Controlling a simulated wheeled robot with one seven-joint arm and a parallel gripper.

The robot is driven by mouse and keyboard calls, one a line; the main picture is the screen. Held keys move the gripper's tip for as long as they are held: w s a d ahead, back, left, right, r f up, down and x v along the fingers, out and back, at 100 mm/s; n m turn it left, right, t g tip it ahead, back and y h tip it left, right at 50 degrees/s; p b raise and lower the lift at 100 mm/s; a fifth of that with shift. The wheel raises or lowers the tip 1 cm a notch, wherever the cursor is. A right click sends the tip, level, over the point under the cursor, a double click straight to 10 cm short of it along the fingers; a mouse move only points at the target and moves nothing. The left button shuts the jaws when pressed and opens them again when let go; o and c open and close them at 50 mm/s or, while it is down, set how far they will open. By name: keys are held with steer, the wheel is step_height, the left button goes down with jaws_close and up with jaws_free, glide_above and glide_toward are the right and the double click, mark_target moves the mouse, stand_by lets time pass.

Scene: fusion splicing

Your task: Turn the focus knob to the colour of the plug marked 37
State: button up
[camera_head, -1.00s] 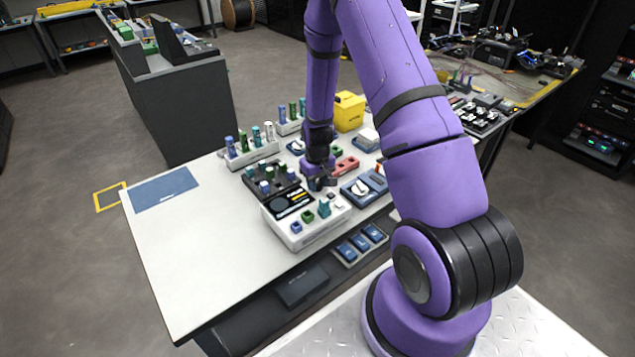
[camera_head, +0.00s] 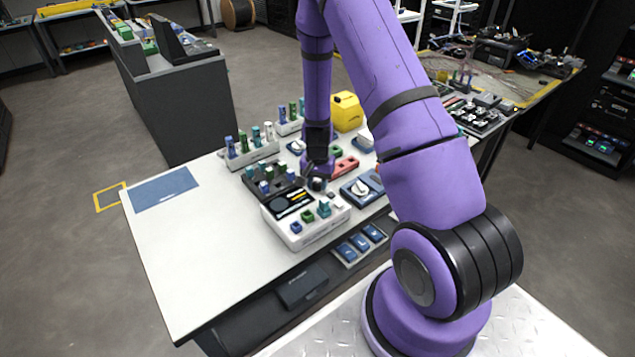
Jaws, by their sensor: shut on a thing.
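My gripper (camera_head: 318,184) points down at the back right corner of a white unit with a black panel (camera_head: 292,203). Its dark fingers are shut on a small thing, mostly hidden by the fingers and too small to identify. The focus knob cannot be singled out. Coloured plugs stand in a light rack (camera_head: 255,158) at the back left, and others are in a dark tray (camera_head: 254,185) behind the unit. Blue, green and teal pieces stand on the unit's front. The marking 37 is not legible on any plug.
A blue box with a white dial (camera_head: 360,188) lies right of my gripper, with a red block (camera_head: 345,165) behind it. A yellow box (camera_head: 347,111) stands at the back. The left of the white table (camera_head: 190,250) is clear, apart from a flat blue mat (camera_head: 165,190).

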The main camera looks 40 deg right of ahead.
mark_target(317, 183)
steer(key=shift+m, duration=0.5)
steer(key=o, duration=0.6)
steer(key=shift+o, duration=0.2)
step_height(317, 183, up, 11)
stand_by(0.4)
stand_by(0.5)
